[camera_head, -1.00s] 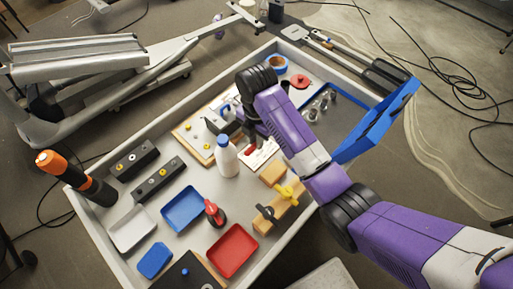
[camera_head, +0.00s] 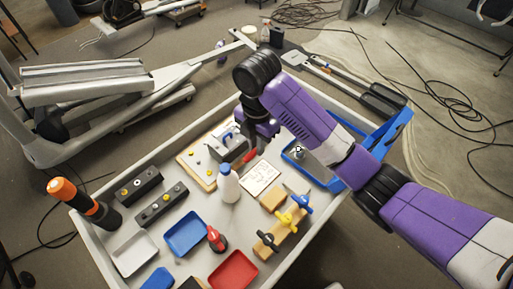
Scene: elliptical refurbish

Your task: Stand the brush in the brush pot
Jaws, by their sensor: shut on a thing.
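My gripper (camera_head: 250,146) points down over the far middle of the workbench tray, behind the white bottle. It is shut on a small red-handled thing (camera_head: 249,156), which looks like the brush. The held thing is small and partly covered by the fingers, so its bristle end and exact tilt cannot be made out. It shows above the far edge of a white card (camera_head: 260,178). I cannot pick out the brush pot for certain; my arm hides much of the far right part of the tray.
A white bottle with a blue cap (camera_head: 228,184) stands close in front of my gripper. A dark grey box (camera_head: 228,149) is just left of it. A blue bin (camera_head: 325,180) lies right, partly under my arm. Blue (camera_head: 186,233) and red (camera_head: 233,272) trays lie nearer.

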